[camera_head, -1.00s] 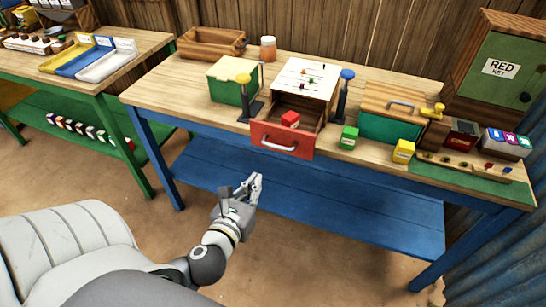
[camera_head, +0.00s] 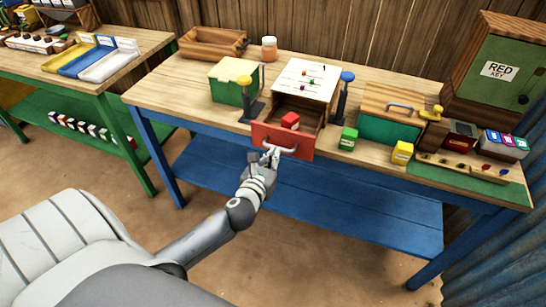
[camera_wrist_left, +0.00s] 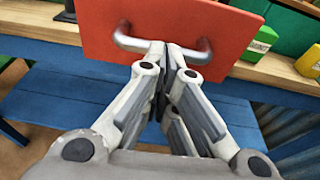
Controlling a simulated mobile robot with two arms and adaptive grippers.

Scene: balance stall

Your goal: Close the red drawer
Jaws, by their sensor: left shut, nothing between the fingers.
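The red drawer (camera_head: 268,138) stands pulled out of its white-topped box (camera_head: 306,78) on the table. The drawer front has a pale bar handle (camera_head: 281,150). My left gripper (camera_head: 271,154) is shut and empty, right in front of the drawer front at the handle. In the left wrist view the closed fingertips (camera_wrist_left: 168,48) overlap the middle of the handle (camera_wrist_left: 130,42) against the red front (camera_wrist_left: 185,18); whether they touch it I cannot tell. My right gripper is not in view.
The box stands on a wooden table with a blue frame (camera_head: 180,90). A blue-knobbed post (camera_head: 347,76), green block (camera_head: 348,139) and yellow block (camera_head: 401,152) stand right.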

